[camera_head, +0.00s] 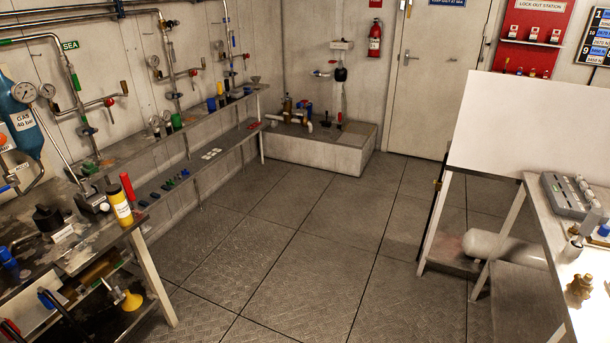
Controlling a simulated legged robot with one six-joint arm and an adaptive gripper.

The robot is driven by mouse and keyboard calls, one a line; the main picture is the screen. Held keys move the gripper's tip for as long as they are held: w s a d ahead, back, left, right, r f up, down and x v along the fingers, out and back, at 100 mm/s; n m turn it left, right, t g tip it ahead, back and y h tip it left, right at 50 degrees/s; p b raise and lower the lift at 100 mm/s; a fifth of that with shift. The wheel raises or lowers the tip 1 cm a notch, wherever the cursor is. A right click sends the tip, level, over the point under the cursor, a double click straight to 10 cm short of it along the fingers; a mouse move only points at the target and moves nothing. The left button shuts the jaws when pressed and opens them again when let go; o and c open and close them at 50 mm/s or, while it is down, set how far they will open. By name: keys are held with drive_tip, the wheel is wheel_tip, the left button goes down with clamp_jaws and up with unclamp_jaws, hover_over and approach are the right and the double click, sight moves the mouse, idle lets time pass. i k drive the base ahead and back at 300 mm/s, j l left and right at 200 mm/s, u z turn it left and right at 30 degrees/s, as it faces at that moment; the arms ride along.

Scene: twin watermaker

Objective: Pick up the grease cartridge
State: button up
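My gripper is not in view.
The left workbench (110,240) carries valves and fittings, with a yellow funnel (131,300) on its lower shelf. Pipes and gauges line the wall behind. The tiled floor (270,250) is clear in the middle. A right table (545,225) has a white panel (530,125) beside it.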

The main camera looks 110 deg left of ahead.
sight(121, 208)
drive_tip(key=k+l+u, duration=0.2)
drive_tip(key=l+u, duration=0.15)
drive_tip(key=k+l+u, duration=0.4)
drive_tip(key=l+u, duration=0.1)
drive_tip(key=u, duration=3.65)
drive_tip(key=i+l+u, duration=0.3)
drive_tip(key=i, duration=0.55)
drive_tip(key=i+l+u, duration=0.25)
drive_tip(key=i+l, duration=0.3)
drive_tip(key=i, duration=0.25)
drive_tip(key=i+l+u, duration=0.3)
drive_tip(key=i+l, duration=0.35)
drive_tip(key=i, duration=0.1)
